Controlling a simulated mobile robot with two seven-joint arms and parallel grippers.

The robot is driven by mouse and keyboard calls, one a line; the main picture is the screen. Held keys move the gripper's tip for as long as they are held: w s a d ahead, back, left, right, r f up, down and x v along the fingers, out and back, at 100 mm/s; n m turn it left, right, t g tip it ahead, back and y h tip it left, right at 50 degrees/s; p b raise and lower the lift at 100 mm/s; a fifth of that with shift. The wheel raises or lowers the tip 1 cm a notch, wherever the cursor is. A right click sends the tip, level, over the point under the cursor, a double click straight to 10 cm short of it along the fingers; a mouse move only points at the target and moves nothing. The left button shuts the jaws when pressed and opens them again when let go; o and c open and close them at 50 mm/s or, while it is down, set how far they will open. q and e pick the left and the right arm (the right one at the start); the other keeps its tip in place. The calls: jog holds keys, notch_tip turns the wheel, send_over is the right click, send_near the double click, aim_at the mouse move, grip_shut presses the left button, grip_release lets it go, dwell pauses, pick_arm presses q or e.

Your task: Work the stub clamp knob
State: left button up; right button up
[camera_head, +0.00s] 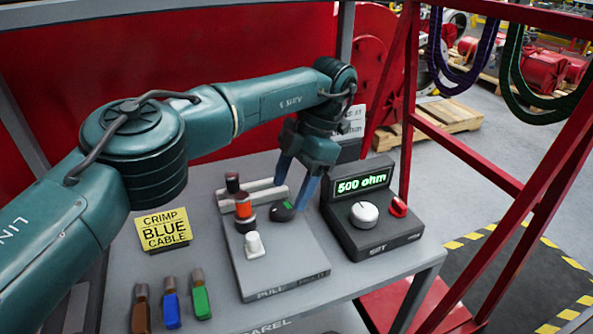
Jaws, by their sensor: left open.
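A black knob with a green mark (281,211) sits on the grey fixture plate (275,275), which is marked PULL; it looks like the stub clamp knob. My left gripper (287,192) points down over it with its two blue fingers spread apart and nothing between them. The fingertips are close to the knob; I cannot tell whether they touch it. An orange-and-black upright piece (243,207) and a small white piece (254,245) stand on the same plate, left of the knob. My right gripper is not in view.
A black box (372,241) with a "500 ohm" display, white dial (364,214) and red knob (398,206) stands right of the gripper. A yellow "CRIMP BLUE CABLE" sign (163,230) and brown, blue and green-ended pieces (171,302) are at left. Red frame bars (470,155) rise at right.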

pick_arm(q)
jog(key=shift+p+v, duration=0.45)
jog(key=shift+v, duration=1.6)
